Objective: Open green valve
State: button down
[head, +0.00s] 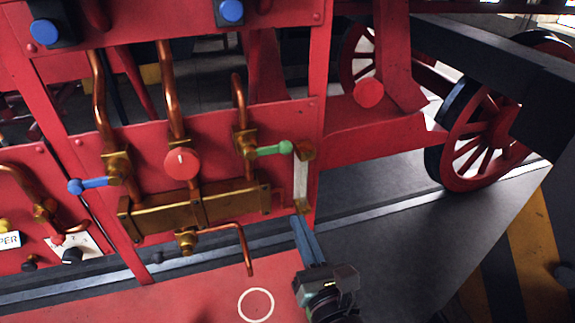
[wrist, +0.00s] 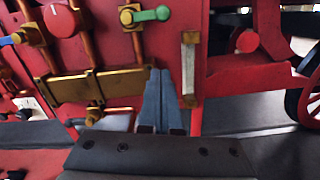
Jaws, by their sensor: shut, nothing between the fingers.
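The green valve handle (head: 274,149) sticks out to the right from a brass valve body (head: 246,142) on the red panel, lying nearly level. It also shows in the wrist view (wrist: 152,15) at the upper middle. My gripper (head: 298,218) is below and a little right of the green handle, apart from it. In the wrist view my gripper's blue-grey fingers (wrist: 160,72) are together, with nothing between them, and point at the panel below the handle.
A glass gauge in a brass frame (head: 301,175) stands just right of the green handle. A red knob (head: 182,164) and a blue handle (head: 90,184) are to the left. A brass block (head: 195,206) and copper pipe (head: 240,245) are below. Spoked wheels (head: 480,140) stand at the right.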

aim_at(269, 151)
jog(key=w+a+r+p, duration=0.1)
jog(key=w+r+p, duration=0.1)
jog(key=w, duration=0.3)
jog(key=w+a+r+p, duration=0.1)
jog(key=w+r+p, duration=0.1)
jog(key=w, duration=0.3)
jog(key=shift+w+a+r, duration=0.25)
jog(key=shift+w, duration=0.15)
jog(key=shift+n, duration=0.3)
jog(key=shift+d+r, duration=0.1)
jog(key=shift+r, duration=0.1)
